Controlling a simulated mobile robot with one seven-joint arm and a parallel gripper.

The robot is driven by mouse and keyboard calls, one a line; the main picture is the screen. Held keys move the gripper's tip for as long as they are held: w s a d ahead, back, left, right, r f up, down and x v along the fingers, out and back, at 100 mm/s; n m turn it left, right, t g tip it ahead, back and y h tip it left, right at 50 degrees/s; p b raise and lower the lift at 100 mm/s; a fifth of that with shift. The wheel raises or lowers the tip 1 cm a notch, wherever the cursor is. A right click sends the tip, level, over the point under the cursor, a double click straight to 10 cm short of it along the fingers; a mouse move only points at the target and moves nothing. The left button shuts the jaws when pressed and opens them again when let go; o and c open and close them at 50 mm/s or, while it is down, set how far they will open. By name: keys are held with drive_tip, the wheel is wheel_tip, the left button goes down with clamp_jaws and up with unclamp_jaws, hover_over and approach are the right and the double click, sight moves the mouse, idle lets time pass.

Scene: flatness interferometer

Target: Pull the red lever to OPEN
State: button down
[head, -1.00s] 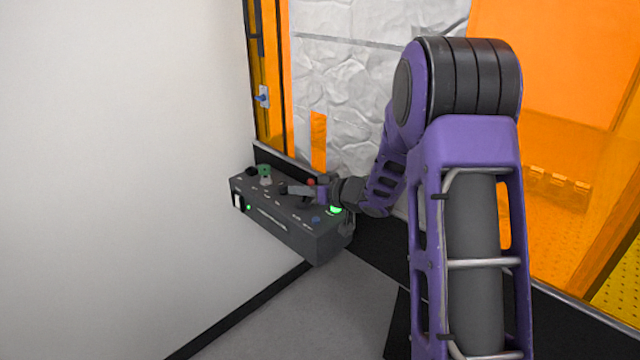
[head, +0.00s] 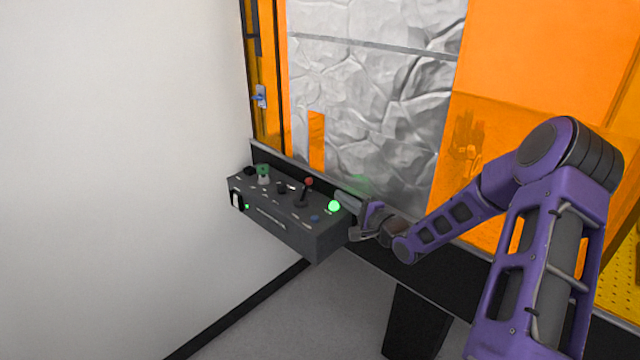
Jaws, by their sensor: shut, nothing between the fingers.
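The red lever (head: 308,183) has a red ball knob on a dark stick and stands up from the top of the dark grey control box (head: 290,232). The stick leans slightly to the right. The labels on the box are too small to read. My gripper (head: 350,210) is at the right end of the box, to the right of the lever and apart from it. Its fingers are small in the picture; it is shut and holds nothing.
A glowing green lamp (head: 334,206) sits between the lever and my gripper. A white wall (head: 120,180) is at left; orange panels (head: 540,60) stand behind.

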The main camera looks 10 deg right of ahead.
sight(305, 191)
idle(0.4)
drive_tip(key=x, duration=1)
drive_tip(key=shift+b, duration=0.35)
drive_tip(key=shift+a+r+n, duration=0.15)
drive_tip(key=shift+n, duration=0.25)
